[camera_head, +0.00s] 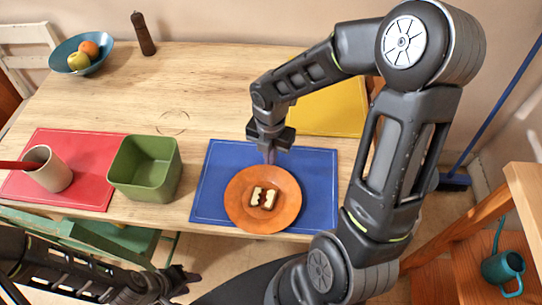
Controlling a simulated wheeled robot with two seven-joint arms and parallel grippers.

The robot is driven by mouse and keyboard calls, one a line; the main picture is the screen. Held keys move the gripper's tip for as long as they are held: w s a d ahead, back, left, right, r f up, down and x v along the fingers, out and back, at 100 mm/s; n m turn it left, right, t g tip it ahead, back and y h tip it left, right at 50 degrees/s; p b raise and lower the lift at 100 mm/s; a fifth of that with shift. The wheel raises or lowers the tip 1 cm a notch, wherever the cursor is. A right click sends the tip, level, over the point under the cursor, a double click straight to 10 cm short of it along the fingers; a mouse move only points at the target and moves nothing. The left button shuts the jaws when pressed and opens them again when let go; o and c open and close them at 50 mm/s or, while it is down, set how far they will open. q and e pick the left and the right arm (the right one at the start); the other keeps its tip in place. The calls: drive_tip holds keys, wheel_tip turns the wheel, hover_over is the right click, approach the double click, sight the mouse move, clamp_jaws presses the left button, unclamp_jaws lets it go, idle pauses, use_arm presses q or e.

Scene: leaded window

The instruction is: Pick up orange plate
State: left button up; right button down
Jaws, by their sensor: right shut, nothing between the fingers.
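The orange plate (242,211) lies on a blue placemat (324,200) near the table's front edge, with small brown-and-cream food pieces (263,198) on it. My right gripper (269,158) points down at the far rim of the plate. It is shut with nothing held; whether it touches the rim I cannot tell. My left gripper (187,277) is low at the bottom of the view, in front of the table and below the plate's left side. Its fingers are too dark and small to tell whether they are open.
A green square bin (145,190) stands left of the blue mat. A yellow mat (330,108) lies behind. A fruit bowl (100,64) and pepper mill (143,34) stand far left. The table middle is clear.

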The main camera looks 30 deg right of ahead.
wheel_tip(320, 180, up, 8)
drive_tip(key=shift+f, duration=0.25)
